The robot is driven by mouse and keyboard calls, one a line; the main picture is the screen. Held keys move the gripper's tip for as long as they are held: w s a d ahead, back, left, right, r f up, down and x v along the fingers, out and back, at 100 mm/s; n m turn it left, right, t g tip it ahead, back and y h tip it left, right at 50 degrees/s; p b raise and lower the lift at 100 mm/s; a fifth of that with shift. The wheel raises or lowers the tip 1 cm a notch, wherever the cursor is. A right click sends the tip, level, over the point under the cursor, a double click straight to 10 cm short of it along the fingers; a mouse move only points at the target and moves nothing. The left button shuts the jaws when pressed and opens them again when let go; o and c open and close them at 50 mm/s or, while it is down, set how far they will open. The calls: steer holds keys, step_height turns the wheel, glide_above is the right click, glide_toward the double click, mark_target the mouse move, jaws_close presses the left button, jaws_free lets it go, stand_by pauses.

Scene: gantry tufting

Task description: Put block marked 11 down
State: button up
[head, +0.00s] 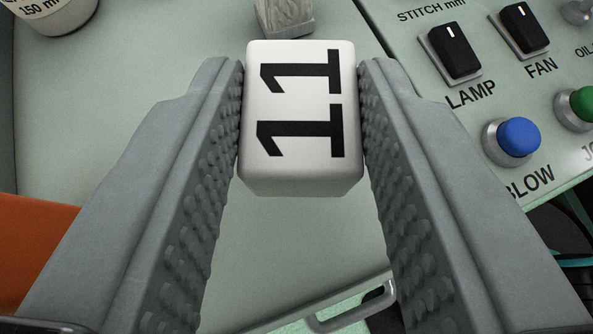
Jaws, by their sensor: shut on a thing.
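The block marked 11 (300,178) is a white cube-like block with rounded edges and a black "11" turned sideways on the face toward me. My gripper (301,110) is shut on it, with one grey knobbed finger against its left side and the other against its right side. The block is over a pale green surface (290,245). I cannot tell from this view whether its underside touches that surface.
A control panel at the right has LAMP (450,50) and FAN (523,28) rocker switches, a blue BLOW button (514,138) and a green button (583,104). A grey object (286,18) stands beyond the block. A white container (52,14) is upper left; an orange thing (32,255) is left.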

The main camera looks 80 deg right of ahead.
mark_target(298, 187)
steer(key=shift+f, duration=2.1)
steer(key=o, duration=1)
steer(key=shift+f, duration=0.15)
steer(key=shift+a+r, duration=0.15)
steer(key=shift+r, duration=0.05)
steer(key=v, duration=1.1)
steer(key=shift+a+r, duration=0.15)
steer(key=shift+a, duration=0.15)
